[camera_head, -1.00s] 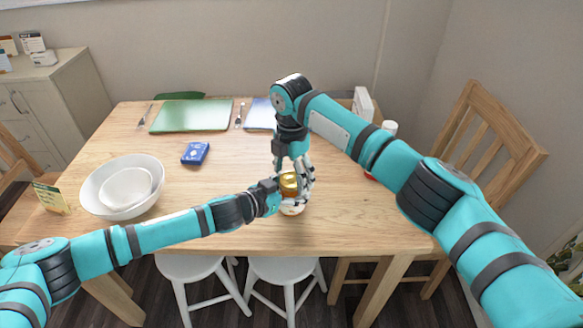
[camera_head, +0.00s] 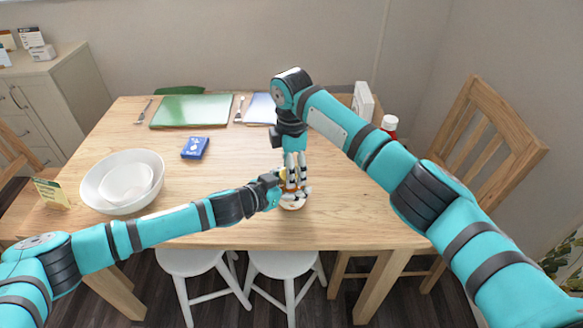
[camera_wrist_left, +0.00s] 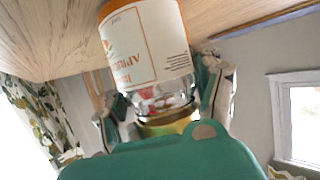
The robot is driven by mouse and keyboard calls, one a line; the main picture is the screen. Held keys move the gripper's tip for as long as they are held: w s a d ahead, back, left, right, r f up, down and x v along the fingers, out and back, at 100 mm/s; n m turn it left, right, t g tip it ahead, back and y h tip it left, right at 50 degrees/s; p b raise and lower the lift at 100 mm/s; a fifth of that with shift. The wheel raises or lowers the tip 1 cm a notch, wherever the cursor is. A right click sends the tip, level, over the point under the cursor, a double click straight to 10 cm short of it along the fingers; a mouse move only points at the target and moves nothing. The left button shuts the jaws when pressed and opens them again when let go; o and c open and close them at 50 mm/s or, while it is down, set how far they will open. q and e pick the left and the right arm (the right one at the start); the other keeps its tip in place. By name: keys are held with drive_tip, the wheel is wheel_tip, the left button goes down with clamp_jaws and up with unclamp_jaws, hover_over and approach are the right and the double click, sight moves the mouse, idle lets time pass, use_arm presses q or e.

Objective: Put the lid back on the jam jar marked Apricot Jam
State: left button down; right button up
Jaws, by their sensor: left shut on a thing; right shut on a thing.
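The jar marked Apricot Jam (camera_wrist_left: 146,45), with a cream label and orange edge, shows upside down in the left wrist view. My left gripper (camera_wrist_left: 168,100) is shut around its clear glass upper part. A gold lid (camera_wrist_left: 168,124) shows right at the jar's mouth; whether it is seated is hidden. In the head view my left gripper (camera_head: 277,192) comes in from the left at the jar. My right gripper (camera_head: 294,182) points straight down over the jar, fingers closed together on what seems to be the lid, mostly hidden by them.
White nested bowls (camera_head: 122,182) stand at the left of the table, with a small card (camera_head: 52,193) beside them. A blue packet (camera_head: 195,148), green board (camera_head: 191,111) and cutlery lie behind. A red bottle (camera_head: 389,124) and white box (camera_head: 363,101) stand at right. The front right is clear.

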drive_tip(key=m, duration=0.5)
drive_tip(key=shift+s, duration=0.1)
drive_tip(key=m, duration=0.5)
drive_tip(key=shift+m, duration=0.3)
drive_tip(key=o, duration=1.3)
drive_tip(key=shift+r, duration=2.25)
